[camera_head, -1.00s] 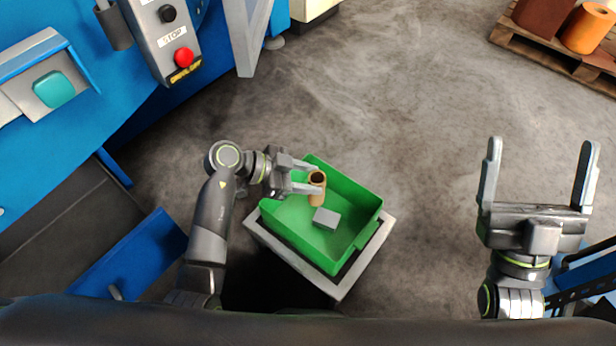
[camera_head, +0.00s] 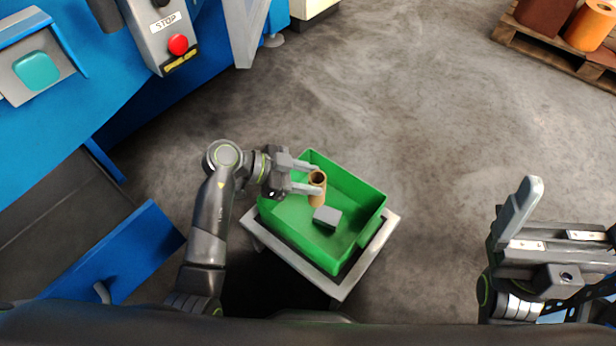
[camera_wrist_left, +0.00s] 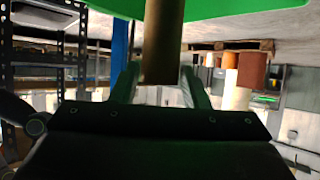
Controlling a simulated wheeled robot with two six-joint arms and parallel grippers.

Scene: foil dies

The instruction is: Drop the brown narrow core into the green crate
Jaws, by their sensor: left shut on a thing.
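The brown narrow core (camera_head: 317,196) is a hollow tube, held roughly upright over the green crate (camera_head: 361,193). My left gripper (camera_head: 314,180) is shut on it, its two fingers on either side near the tube's upper end. In the left wrist view the core (camera_wrist_left: 162,42) stands between the fingers, with the crate's green beyond. How far the core's lower end is from the crate floor cannot be told.
A grey block (camera_head: 327,217) lies in the crate, close to the core. The crate sits on a grey stand (camera_head: 333,287). A blue machine (camera_head: 150,120) with a red stop button is at left. A pallet (camera_head: 556,55) with rolls is at top right. Floor between is clear.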

